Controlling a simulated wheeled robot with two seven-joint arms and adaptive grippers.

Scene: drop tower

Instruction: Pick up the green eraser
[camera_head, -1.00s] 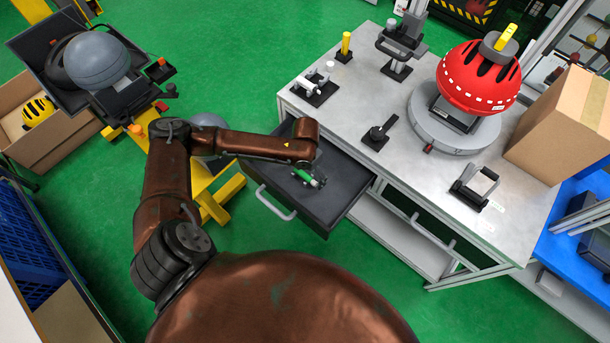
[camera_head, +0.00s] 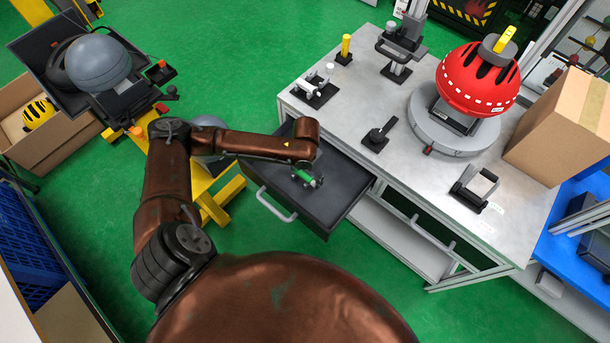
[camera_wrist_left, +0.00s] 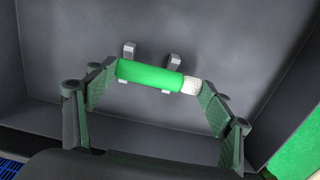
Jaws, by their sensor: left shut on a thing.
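The green eraser (camera_wrist_left: 150,73) is a green cylinder with a pale, ribbed end on the right in the left wrist view. It lies lengthwise between the two fingers of my left gripper (camera_wrist_left: 158,82), which is shut on it end to end. Two small grey upright posts (camera_wrist_left: 174,62) stand just behind it. In the head view, my left gripper (camera_head: 308,179) is inside the open dark drawer (camera_head: 334,186), with a bit of green eraser (camera_head: 300,175) showing. I cannot tell whether the eraser is clear of the posts. My right gripper is not in view.
The drawer's handle (camera_head: 276,206) faces the front left. Above the drawer, the metal table (camera_head: 425,150) holds a red helmet (camera_head: 478,78) on a round grey base, a cardboard box (camera_head: 565,125) and several small fixtures. Yellow legs (camera_head: 220,200) stand left of the drawer.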

